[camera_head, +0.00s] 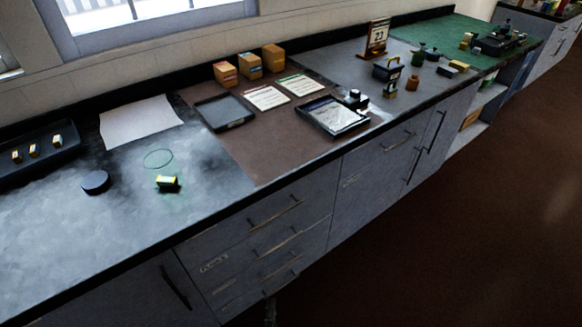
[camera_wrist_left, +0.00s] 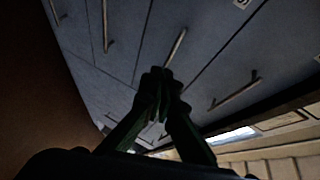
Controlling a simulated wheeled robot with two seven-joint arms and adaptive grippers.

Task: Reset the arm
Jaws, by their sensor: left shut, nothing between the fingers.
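My left gripper (camera_head: 270,308) shows as a small dark shape at the bottom edge of the head view, in front of the drawers and below the counter top. In the left wrist view its dark fingers (camera_wrist_left: 160,88) are together, shut and empty, with cabinet fronts behind them. My right gripper is not in view. Which thing the task's arm is, I cannot tell. A dark boxy device with a frame on top (camera_head: 387,70) stands on the grey counter section, and a dark device (camera_head: 500,43) stands on the green section, both too small to read clearly.
The long counter (camera_head: 120,235) holds a black disc (camera_head: 96,182), a yellow-topped block (camera_head: 168,183), a white sheet (camera_head: 140,121), a grey tray (camera_head: 224,111), a black-framed tray (camera_head: 332,117), orange boxes (camera_head: 248,65) and a calendar (camera_head: 377,38). Drawer handles (camera_head: 274,210) protrude. The floor is clear.

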